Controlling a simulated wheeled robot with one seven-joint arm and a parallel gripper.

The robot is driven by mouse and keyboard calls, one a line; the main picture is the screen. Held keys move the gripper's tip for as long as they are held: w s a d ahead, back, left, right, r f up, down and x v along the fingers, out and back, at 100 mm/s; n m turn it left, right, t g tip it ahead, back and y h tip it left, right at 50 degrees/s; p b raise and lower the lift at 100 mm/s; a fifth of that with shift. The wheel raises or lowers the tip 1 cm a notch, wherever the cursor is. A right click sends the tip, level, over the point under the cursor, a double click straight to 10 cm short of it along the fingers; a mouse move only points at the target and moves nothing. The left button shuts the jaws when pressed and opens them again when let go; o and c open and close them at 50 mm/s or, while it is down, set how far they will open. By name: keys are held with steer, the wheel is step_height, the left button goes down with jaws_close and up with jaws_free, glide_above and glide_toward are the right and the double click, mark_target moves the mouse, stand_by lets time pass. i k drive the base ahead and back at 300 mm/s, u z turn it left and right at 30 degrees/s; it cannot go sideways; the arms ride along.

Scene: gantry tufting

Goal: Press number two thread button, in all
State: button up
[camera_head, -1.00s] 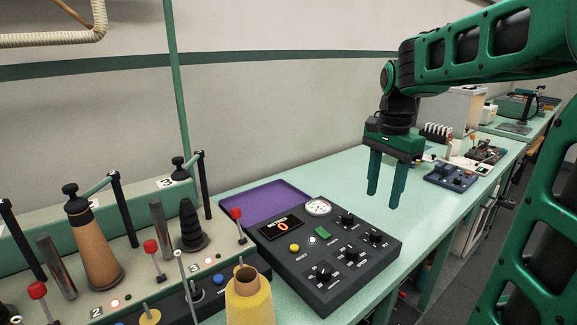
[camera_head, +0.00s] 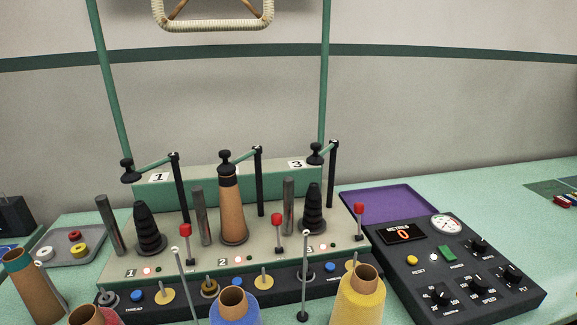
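The winder (camera_head: 160,191) has stations marked 1, 2 and 3. A blue thread button (camera_head: 137,296) shows on the front strip at station 1, and another blue thread button (camera_head: 330,267) at station 3. My gripper is out of view.
A yellow yarn cone (camera_head: 359,302) and other cones stand along the near edge. A black control box (camera_head: 460,305) with a display reading 0 sits right, before a purple tray (camera_head: 390,201). A grey tray (camera_head: 82,255) with small spools lies left.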

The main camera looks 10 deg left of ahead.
mark_target(237, 280)
steer(key=z, duration=0.15)
steer(key=k, duration=1.5)
steer(key=u, duration=0.85)
steer(key=i, duration=1.5)
steer(key=z, duration=0.05)
